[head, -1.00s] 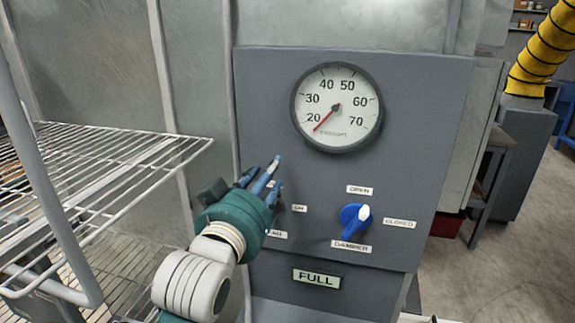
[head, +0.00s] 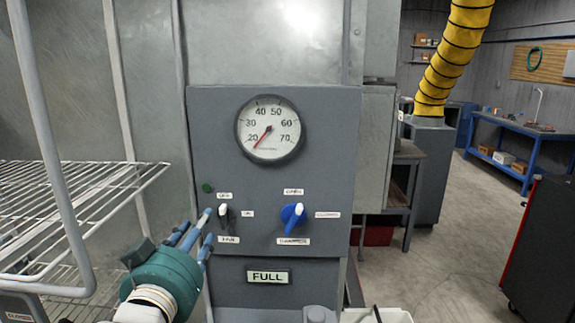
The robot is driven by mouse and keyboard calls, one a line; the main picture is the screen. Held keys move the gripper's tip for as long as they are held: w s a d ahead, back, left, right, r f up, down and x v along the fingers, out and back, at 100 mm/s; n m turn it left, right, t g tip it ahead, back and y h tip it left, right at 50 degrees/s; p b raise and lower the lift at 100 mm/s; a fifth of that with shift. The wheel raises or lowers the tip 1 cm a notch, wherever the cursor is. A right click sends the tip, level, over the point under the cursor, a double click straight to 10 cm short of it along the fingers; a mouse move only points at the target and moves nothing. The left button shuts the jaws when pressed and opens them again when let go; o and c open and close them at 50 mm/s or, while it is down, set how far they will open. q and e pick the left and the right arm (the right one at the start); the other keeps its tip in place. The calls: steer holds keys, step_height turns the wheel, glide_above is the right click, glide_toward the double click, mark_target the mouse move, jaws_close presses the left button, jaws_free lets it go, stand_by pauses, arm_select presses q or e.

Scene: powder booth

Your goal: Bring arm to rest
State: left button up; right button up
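My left gripper (head: 207,226) comes in from the lower left, with a teal body and blue fingers. Its fingers are spread and nothing shows between them. It is just left of the fan knob (head: 224,217) on the grey control panel (head: 325,150); whether a fingertip touches the knob cannot be told. The fan knob's light pointer is upright. The blue damper knob (head: 293,216) has its white pointer near upright, under the top label. The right gripper is not in view.
A round gauge (head: 270,130) reads near 20. A "FULL" sign (head: 268,277) sits below the knobs. A wire rack (head: 80,210) stands at left, close to my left arm. At right are a dark red-edged cabinet (head: 545,250), a blue workbench (head: 520,133) and open floor.

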arm_select(q)
steer(key=s+a+f+g, duration=0.1)
steer(key=s+f+g, duration=0.25)
steer(key=f, duration=0.85)
steer(key=s+a+f+g, duration=0.1)
steer(key=s+f+g, duration=0.25)
steer(key=f, duration=0.75)
steer(key=s+a+f+m+g, duration=0.2)
steer(key=s+f+g, duration=0.5)
steer(key=s+f, duration=1.4)
steer(key=s+f+g, duration=0.1)
steer(key=s+f, duration=0.2)
steer(key=f, duration=1)
steer(key=s+f+g, duration=0.1)
steer(key=s+f, duration=0.1)
steer(key=f, duration=1.2)
steer(key=s+a+f, duration=0.2)
steer(key=s+f, duration=1.1)
steer(key=s, duration=0.2)
steer(key=shift+s+a+g+y, duration=0.3)
steer(key=shift+s+a, duration=0.05)
steer(key=shift+s, duration=0.05)
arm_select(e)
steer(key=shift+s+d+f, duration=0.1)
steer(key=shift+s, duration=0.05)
